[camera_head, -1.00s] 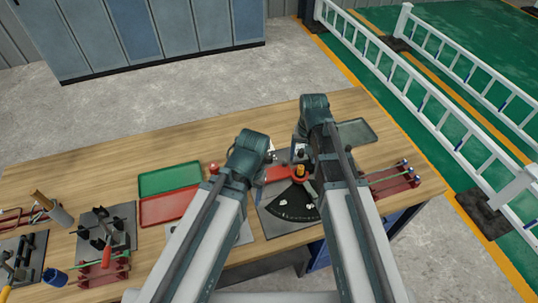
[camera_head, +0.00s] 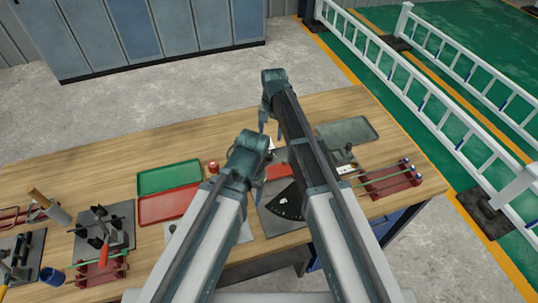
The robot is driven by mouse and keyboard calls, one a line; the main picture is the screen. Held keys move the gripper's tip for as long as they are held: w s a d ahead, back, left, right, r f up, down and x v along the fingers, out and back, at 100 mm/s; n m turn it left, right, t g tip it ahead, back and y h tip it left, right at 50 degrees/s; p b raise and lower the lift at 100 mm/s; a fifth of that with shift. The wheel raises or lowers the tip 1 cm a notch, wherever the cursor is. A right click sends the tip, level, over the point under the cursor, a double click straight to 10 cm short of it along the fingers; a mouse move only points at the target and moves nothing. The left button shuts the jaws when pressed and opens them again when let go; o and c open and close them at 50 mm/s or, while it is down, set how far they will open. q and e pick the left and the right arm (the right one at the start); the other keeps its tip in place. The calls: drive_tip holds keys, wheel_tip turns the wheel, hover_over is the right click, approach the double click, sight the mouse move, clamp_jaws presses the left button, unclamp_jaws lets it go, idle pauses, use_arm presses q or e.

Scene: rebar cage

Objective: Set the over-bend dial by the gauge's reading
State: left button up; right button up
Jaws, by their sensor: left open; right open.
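A gauge plate with a black fan-shaped scale (camera_head: 288,204) and white marks lies on the bench, partly covered by my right arm. I cannot read its marks. A red part (camera_head: 278,172) shows at its upper edge. I cannot make out the over-bend dial; my arms cover much of this area. My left gripper (camera_head: 269,153) hangs beside its wrist near the red part, mostly hidden. My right gripper (camera_head: 270,127) points down above the bench, behind the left wrist, open, with nothing seen in it.
A green tray (camera_head: 168,177) and a red tray (camera_head: 168,208) lie left of my arms. A grey-green tray (camera_head: 347,131) and a red rack with rods (camera_head: 392,181) are at the right. Bending fixtures (camera_head: 103,228) and a blue cup (camera_head: 53,277) stand at the left. The back of the bench is clear.

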sight(269, 154)
use_arm(q)
wheel_tip(269, 154, down, 12)
drive_tip(key=b, duration=1.1)
drive_tip(key=shift+f+b, duration=0.25)
drive_tip(key=shift+b, duration=0.15)
use_arm(e)
drive_tip(key=f, duration=1.2)
drive_tip(key=shift+w+a+f, duration=0.1)
drive_tip(key=shift+a+f, duration=0.15)
use_arm(q)
drive_tip(key=shift+r, duration=0.1)
use_arm(e)
clamp_jaws()
